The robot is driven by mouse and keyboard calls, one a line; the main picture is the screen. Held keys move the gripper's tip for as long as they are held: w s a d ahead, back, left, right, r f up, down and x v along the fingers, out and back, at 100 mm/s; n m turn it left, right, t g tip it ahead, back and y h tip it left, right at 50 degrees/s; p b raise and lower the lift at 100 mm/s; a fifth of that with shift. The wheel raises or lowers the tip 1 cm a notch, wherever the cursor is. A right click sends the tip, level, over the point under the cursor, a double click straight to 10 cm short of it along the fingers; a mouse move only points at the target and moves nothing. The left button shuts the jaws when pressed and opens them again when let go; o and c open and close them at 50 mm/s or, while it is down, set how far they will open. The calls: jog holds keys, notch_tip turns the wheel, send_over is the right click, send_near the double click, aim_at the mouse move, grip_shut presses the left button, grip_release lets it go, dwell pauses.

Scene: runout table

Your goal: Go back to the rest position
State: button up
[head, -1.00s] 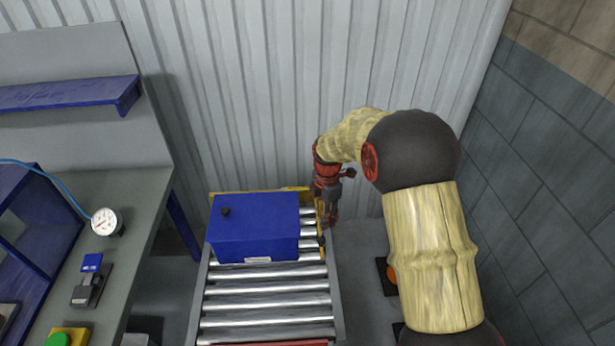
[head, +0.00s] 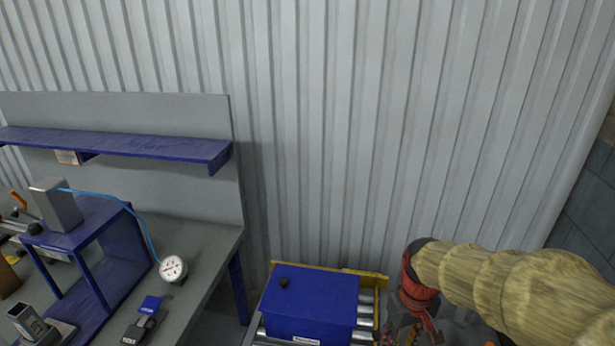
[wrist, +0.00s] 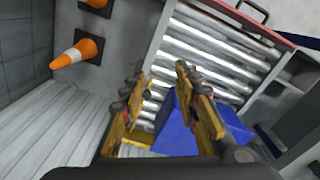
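My gripper (wrist: 163,78) shows in the wrist view with its two yellow fingers apart and nothing held between them. The metal rollers of the runout table (wrist: 200,50) lie beyond the fingertips. In the head view my gripper (head: 412,332) is at the bottom edge, just right of the runout table (head: 367,311), and its fingers are too small and cut off to read there. A blue box (head: 312,302) with a dark knob on top sits on the rollers against the yellow end stop. Part of it shows behind the right finger in the wrist view (wrist: 176,130).
A grey workbench (head: 205,250) with a blue shelf (head: 150,146), a blue stand (head: 110,235) and a dial gauge (head: 173,268) stands at the left. A corrugated wall (head: 330,130) closes the back. An orange-and-white cone (wrist: 75,54) stands on the floor beside the rollers.

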jog(key=s+a+r+m+t, duration=0.2)
jog(key=s+r+t, duration=0.3)
jog(key=s+r, duration=0.8)
jog(key=shift+r+m, duration=0.3)
jog(key=shift+r, duration=0.05)
dwell(0.3)
